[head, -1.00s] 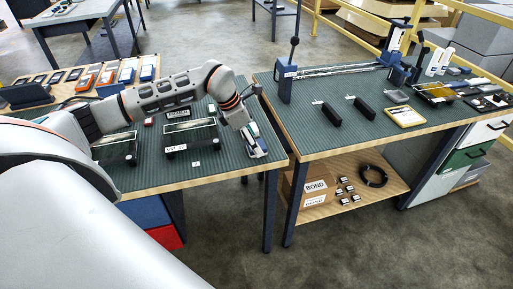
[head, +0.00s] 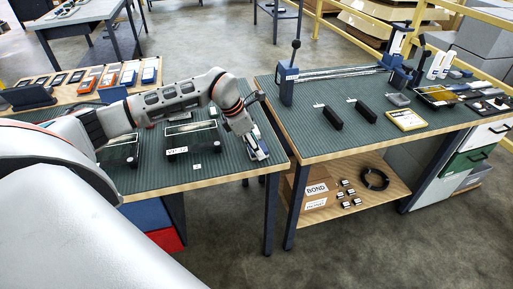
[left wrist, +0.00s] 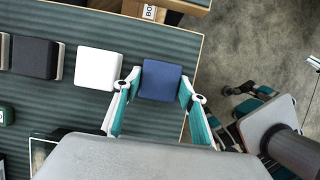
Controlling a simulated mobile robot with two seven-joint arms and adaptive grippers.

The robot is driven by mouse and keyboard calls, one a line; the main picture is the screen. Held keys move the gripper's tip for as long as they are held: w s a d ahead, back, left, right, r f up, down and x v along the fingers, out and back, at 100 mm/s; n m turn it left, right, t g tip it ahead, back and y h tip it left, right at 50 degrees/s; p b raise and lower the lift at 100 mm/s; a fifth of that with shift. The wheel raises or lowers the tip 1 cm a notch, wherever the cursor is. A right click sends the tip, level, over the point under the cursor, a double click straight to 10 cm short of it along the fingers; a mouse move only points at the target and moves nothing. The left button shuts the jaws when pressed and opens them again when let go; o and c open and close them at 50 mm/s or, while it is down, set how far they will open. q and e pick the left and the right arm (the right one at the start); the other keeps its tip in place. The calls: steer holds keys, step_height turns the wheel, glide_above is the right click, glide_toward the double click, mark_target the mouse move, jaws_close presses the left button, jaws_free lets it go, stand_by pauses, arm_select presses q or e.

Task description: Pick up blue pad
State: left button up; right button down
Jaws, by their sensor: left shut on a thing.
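The blue pad (left wrist: 160,80) is between the two teal-lined fingers of my left gripper (left wrist: 158,98) in the left wrist view. The fingers are shut on its two sides. The green ribbed bench mat lies beneath. A white pad (left wrist: 98,68) is just left of it, apart, and a black pad (left wrist: 35,58) is farther left. In the head view my left gripper (head: 255,150) is low over the near right corner of the left bench, and mostly hides the pads. What looks like my right gripper (left wrist: 240,110) shows partly at the right of the wrist view, over the floor; its jaws are unclear.
A clear-topped black fixture (head: 190,138) stands left of my left gripper. A blue post with a lever (head: 287,85) stands on the right bench (head: 350,140), across a narrow gap. Phone-like devices (head: 115,75) line the back left shelf.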

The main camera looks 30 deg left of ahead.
arm_select(q)
step_height(320, 180, up, 20)
steer(key=p, duration=0.1)
stand_by(0.4)
steer(key=o, duration=0.6)
steer(key=shift+c, duration=0.2)
steer(key=c, duration=0.4)
